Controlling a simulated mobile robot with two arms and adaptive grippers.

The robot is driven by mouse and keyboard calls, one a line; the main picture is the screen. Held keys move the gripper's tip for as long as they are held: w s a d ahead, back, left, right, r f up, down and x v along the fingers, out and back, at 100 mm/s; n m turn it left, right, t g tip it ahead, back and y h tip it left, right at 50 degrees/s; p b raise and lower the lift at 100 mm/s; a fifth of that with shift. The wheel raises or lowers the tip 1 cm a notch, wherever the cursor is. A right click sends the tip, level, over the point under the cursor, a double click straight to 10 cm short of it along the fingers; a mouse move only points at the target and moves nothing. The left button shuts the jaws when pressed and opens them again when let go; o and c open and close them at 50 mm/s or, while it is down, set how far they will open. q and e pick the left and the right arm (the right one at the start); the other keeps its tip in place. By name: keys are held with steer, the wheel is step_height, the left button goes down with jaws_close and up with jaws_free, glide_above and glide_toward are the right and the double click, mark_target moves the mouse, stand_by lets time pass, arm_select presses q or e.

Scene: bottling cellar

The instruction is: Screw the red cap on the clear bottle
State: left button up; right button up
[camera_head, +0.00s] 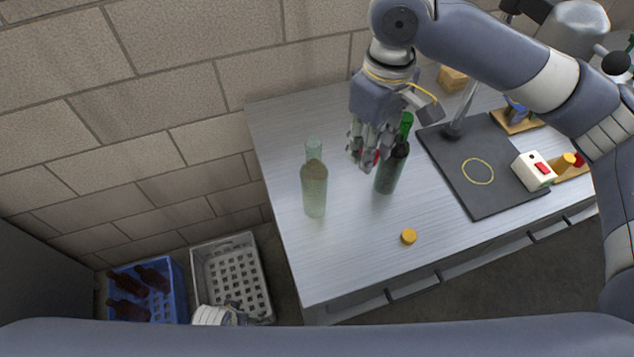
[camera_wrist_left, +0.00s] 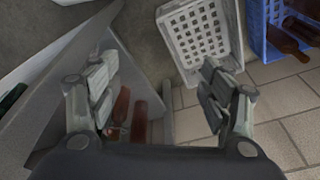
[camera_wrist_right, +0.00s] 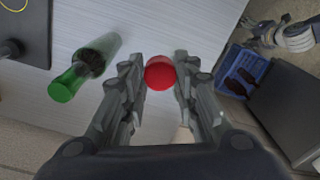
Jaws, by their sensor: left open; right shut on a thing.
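The clear bottle (camera_head: 314,190) stands upright and open at the left of the metal table. My right gripper (camera_head: 363,155) points down above the table, to the right of the clear bottle and apart from it. It is shut on the red cap (camera_head: 370,157), which shows clearly between the fingertips in the right wrist view (camera_wrist_right: 159,73). I cannot make out the clear bottle for certain in that view. My left gripper (camera_wrist_left: 158,85) is open and empty, low beside the table near the crates; the head view shows only part of it (camera_head: 218,316).
A dark green bottle (camera_head: 389,172) stands close by my right gripper. A yellow cap (camera_head: 409,236) lies near the front edge. A black mat (camera_head: 470,185) and a white box with a red button (camera_head: 534,170) are at right. A grey crate (camera_head: 258,285) and blue crate (camera_head: 178,275) stand below.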

arm_select(q)
steer(key=w+d+r+t+p, duration=0.1)
steer(key=w+r+t, duration=0.15)
steer(key=r, duration=0.65)
steer(key=w+d+r+t, duration=0.1)
steer(key=w+r, duration=0.3)
steer(key=r, duration=0.4)
arm_select(e)
steer(key=w+a+r+n, duration=0.1)
steer(key=a+r+n, duration=0.1)
steer(key=a, duration=0.1)
steer(key=w+a+r+n, duration=0.1)
steer(key=a+r+n, duration=0.1)
steer(key=a+r, duration=0.1)
steer(key=a+r+n, duration=0.2)
steer(key=shift+w+a+r+n, duration=0.2)
steer(key=shift+w+a+n, duration=0.2)
steer(key=shift+w+a+r+n+p, duration=0.15)
steer(key=shift+a+r+n+p, duration=0.05)
steer(key=shift+r+n+p, duration=0.1)
arm_select(q)
steer(key=m+t+h, duration=0.3)
steer(key=t+h, duration=0.5)
steer(key=t, duration=0.2)
glide_toward(307, 193)
steer(key=shift+w+d, duration=0.2)
steer(key=shift+w, duration=0.2)
arm_select(e)
steer(key=shift+a+r, duration=0.1)
steer(key=shift+a, duration=0.05)
